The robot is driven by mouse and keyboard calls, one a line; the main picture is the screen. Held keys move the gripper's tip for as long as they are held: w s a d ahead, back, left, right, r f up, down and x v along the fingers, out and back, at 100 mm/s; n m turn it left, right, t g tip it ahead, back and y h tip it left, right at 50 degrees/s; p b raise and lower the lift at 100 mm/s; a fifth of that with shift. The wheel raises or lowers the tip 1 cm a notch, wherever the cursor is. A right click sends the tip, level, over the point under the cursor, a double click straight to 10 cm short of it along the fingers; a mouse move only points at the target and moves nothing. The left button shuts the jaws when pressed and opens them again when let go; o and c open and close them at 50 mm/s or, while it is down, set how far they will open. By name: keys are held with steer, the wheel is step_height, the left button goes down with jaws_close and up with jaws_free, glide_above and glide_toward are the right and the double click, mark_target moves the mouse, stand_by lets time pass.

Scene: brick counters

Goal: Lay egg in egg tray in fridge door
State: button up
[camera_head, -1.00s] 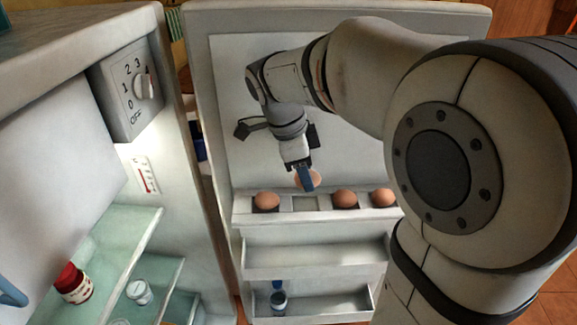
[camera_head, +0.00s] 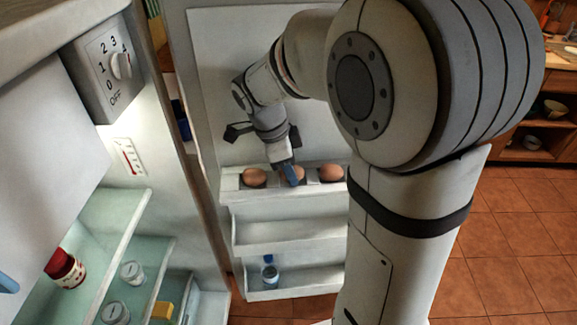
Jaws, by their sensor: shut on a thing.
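A brown egg (camera_head: 297,174) is held between the fingers of my gripper (camera_head: 289,175), low over the egg tray (camera_head: 231,184) on the fridge door. The egg sits at the tray's middle slot, between an egg (camera_head: 254,178) on the left and another egg (camera_head: 331,173) on the right. My gripper points down and hides part of the held egg and its slot. I cannot tell whether the egg touches the slot's bottom. My arm covers the tray's right end.
The fridge door (camera_head: 215,60) stands open, with lower shelves; a blue-capped bottle (camera_head: 270,272) is in the bottom one. The fridge body at left has glass shelves with a red-capped jar (camera_head: 66,268) and small white-lidded jars (camera_head: 132,272). Tiled floor (camera_head: 500,250) is clear at right.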

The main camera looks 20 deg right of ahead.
steer(key=shift+s+f+b, duration=0.25)
steer(key=shift+f+b, duration=0.2)
steer(key=shift+f, duration=0.2)
steer(key=o, duration=0.7)
steer(key=shift+a+f, duration=0.1)
steer(key=shift+f, duration=0.05)
steer(key=shift+w+r+p, duration=0.1)
steer(key=shift+r+p, duration=0.45)
steer(key=s+v, duration=0.1)
steer(key=v, duration=1.1)
steer(key=shift+s+d+f+n+t+y, duration=0.55)
steer(key=shift+s+f+n, duration=1.3)
steer(key=shift+n, duration=1.5)
steer(key=shift+s+d+f+n+t+y, duration=0.55)
steer(key=shift+s+f+n, duration=0.5)
steer(key=shift+s+n, duration=1.9)
steer(key=shift+s+d+f+n+t+y, duration=0.55)
steer(key=shift+s+f+n, duration=1.1)
steer(key=shift+n, duration=2.05)
